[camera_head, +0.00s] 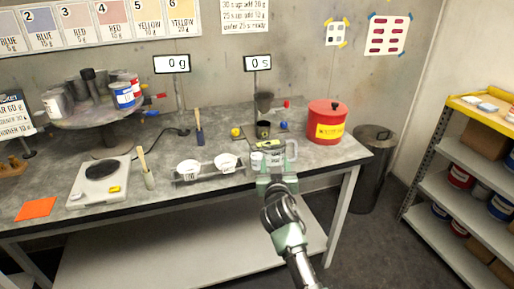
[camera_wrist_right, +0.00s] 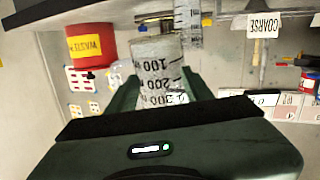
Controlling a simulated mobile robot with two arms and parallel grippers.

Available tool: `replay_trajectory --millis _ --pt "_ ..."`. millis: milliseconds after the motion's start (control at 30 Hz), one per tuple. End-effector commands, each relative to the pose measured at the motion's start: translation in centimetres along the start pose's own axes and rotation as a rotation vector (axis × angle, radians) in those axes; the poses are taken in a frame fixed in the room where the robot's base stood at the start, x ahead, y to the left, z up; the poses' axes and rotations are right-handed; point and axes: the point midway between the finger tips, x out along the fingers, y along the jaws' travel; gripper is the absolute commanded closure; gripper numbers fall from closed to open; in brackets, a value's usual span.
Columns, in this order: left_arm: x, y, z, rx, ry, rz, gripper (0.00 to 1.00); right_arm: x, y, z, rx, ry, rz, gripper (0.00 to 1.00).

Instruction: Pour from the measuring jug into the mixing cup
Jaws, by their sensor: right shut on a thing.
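My right gripper (camera_head: 270,180) is shut on the clear measuring jug (camera_head: 291,149), near the front edge of the bench. In the right wrist view the jug (camera_wrist_right: 158,72) stands between the fingers, with 100, 200 and 300 marks showing. Any tilt of it is hard to judge. A clear graduated cup, which looks like the mixing cup (camera_head: 256,161), stands just left of the jug. It also shows in the right wrist view (camera_wrist_right: 187,22), apart from the fingers. The contents of both are too small to tell. My left gripper is out of view.
Two white cups (camera_head: 188,167) sit in a rack left of the jug. A dark funnel (camera_head: 263,101) stands behind, above a dark cup (camera_head: 263,130). A red waste can (camera_head: 327,121) stands at the right. A scale (camera_head: 101,179) and brush (camera_head: 147,170) are further left.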

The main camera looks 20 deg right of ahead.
Motion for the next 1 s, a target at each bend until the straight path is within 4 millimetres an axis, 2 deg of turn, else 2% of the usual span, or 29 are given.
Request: replay_trajectory --millis 533,1000 --pt "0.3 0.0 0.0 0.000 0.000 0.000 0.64 -4.1 2.7 -2.4 0.074 0.113 0.000 0.98" --pt "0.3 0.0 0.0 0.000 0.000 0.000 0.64 -4.4 3.0 -2.7 0.080 0.124 0.001 0.98"
